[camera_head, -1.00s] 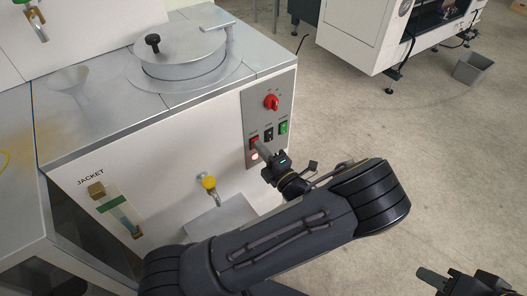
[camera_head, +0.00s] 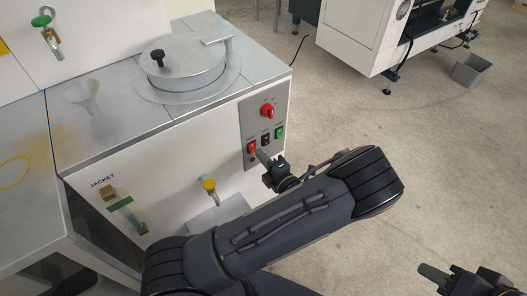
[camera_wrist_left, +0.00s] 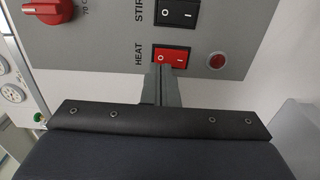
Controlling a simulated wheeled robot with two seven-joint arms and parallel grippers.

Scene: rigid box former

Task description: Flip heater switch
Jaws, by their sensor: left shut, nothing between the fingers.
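The heater switch is a red rocker marked HEAT (camera_wrist_left: 174,57); it also shows on the grey control panel in the head view (camera_head: 252,147). My left gripper (camera_head: 262,156) is shut and empty. In the wrist view its fingertips (camera_wrist_left: 162,68) are at the near edge of the red rocker, by its O end; whether they touch cannot be told. A round red lamp (camera_wrist_left: 217,61) beside the switch looks dull. My right gripper (camera_head: 433,274) is at the lower right, partly cut off, far from the panel.
A black STIR switch (camera_wrist_left: 176,12) sits beside the heater switch, with a green switch (camera_head: 279,132) beyond it. A red rotary knob (camera_head: 267,111) is above. A yellow-handled tap (camera_head: 209,185) projects from the front lower left. Open floor lies right of the machine.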

